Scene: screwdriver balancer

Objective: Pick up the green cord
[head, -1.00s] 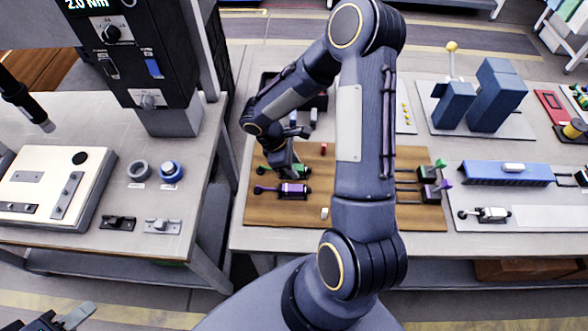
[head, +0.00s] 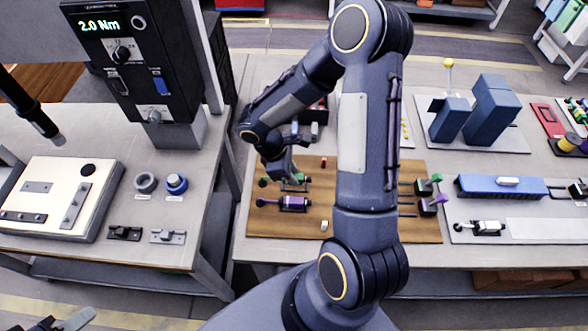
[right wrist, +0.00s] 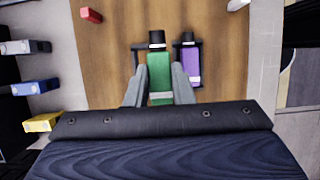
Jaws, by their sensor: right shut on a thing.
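The green cord (right wrist: 159,72) is a green cylinder with a dark end. In the right wrist view it sits between the two fingers of my right gripper (right wrist: 160,85), which is shut on it. In the head view the green cord (head: 293,181) is mostly hidden under my right gripper (head: 286,172), over the brown board. The purple cord (head: 285,204) lies just in front of it on the board and shows beside it in the right wrist view (right wrist: 191,66). Part of my left gripper (head: 66,322) shows at the bottom left corner; its jaws are not clear.
The brown board (head: 330,232) lies on the grey table, with another green and purple pair (head: 428,196) at its right. A small red block (head: 323,162) and a pale block (head: 324,226) are on it. A torque unit (head: 130,60) stands on the left table.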

